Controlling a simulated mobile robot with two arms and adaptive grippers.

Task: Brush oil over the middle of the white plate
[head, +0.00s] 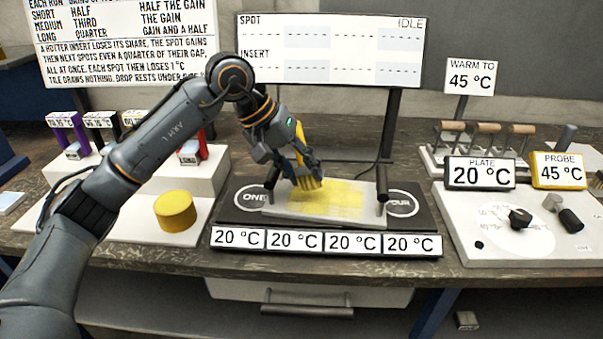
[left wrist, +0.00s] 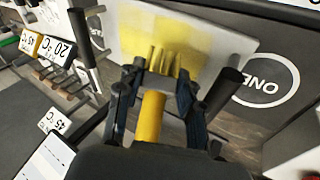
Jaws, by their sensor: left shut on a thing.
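My left gripper (head: 298,165) is shut on a yellow brush (head: 301,145) and holds it over the white plate. The brush (left wrist: 152,115) also shows in the left wrist view, its handle between the fingers (left wrist: 160,85) and its bristles pointing to the plate. The white plate (head: 283,209) lies on a dark base between two upright dark posts. Yellow oil (head: 343,192) covers much of its middle, with paler patches. The bristles (head: 308,184) appear to be at the plate's surface; I cannot tell whether they touch. The plate (left wrist: 235,42) also shows in the wrist view. My right gripper is not in view.
A yellow round pot (head: 175,211) stands left of the plate on a white block. Several 20 °C displays (head: 325,243) line the base's front edge. A control panel with a dark knob (head: 520,217) is at right. A large board (head: 330,50) stands behind.

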